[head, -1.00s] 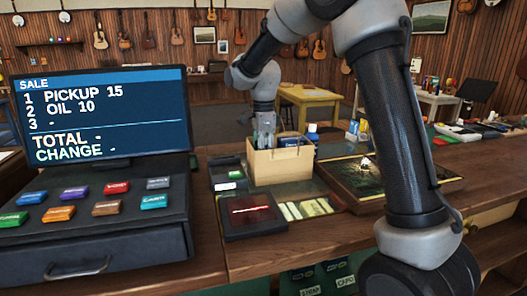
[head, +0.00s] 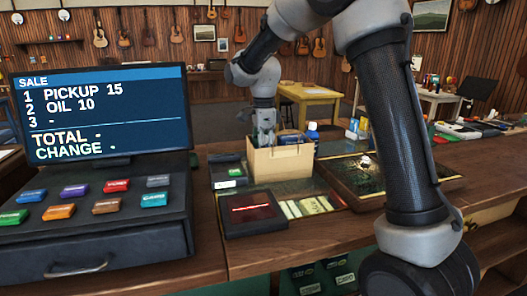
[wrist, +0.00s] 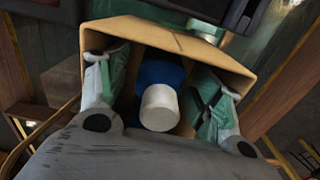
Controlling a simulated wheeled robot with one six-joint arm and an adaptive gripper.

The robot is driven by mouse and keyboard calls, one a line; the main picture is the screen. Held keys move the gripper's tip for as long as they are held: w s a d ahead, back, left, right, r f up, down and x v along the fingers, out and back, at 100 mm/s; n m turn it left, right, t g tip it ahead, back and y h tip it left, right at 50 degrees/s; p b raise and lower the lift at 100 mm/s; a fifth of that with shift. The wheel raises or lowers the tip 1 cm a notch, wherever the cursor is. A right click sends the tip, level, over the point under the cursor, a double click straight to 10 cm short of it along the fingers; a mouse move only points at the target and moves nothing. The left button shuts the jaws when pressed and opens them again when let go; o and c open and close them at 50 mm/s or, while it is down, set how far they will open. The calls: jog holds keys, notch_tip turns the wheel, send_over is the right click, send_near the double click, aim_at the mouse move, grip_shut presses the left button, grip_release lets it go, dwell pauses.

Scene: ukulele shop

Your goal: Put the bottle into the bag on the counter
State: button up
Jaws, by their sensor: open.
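The tan paper bag (head: 281,163) stands upright on the counter, and its rim (wrist: 190,38) shows in the wrist view. My gripper (wrist: 160,95) is open at the bag's mouth, with one finger on each side of a blue bottle with a white cap (wrist: 160,108). The bottle is within the bag's opening, and a gap shows between it and each finger. Its lower part is hidden. In the head view my gripper (head: 264,137) is at the bag's back left, its tips partly hidden by the bag. Dark blue contents (head: 290,138) show above the rim.
Another blue-topped bottle (head: 312,130) shows at the bag's right rear edge. The register (head: 100,180) stands at left. A card reader (head: 228,172), a dark red-lit tray (head: 252,212) and a framed display mat (head: 385,185) surround the bag.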

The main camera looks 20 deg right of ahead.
notch_tip(320, 180, up, 11)
jog(key=shift+f, duration=0.1)
jog(key=shift+d+r, duration=0.1)
jog(key=shift+r, duration=0.3)
jog(key=s+d+r+n+t, duration=0.1)
jog(key=s+d+r+n, duration=0.1)
jog(key=s+d+n, duration=0.45)
jog(key=s+d+r+n+t, duration=0.1)
jog(key=s+d+n, duration=0.15)
jog(key=s, duration=0.75)
jog(key=s+d+f+n+t, duration=0.1)
jog(key=s+d+f+n, duration=0.1)
jog(key=s, duration=0.5)
jog(key=s+d+f+n+t, duration=0.1)
jog(key=s+d+f+n, duration=0.2)
jog(key=s+n, duration=0.4)
jog(key=shift+s+d+f, duration=0.35)
jog(key=shift+s+f, duration=0.4)
jog(key=shift+f, duration=0.05)
jog(key=shift+a, duration=0.1)
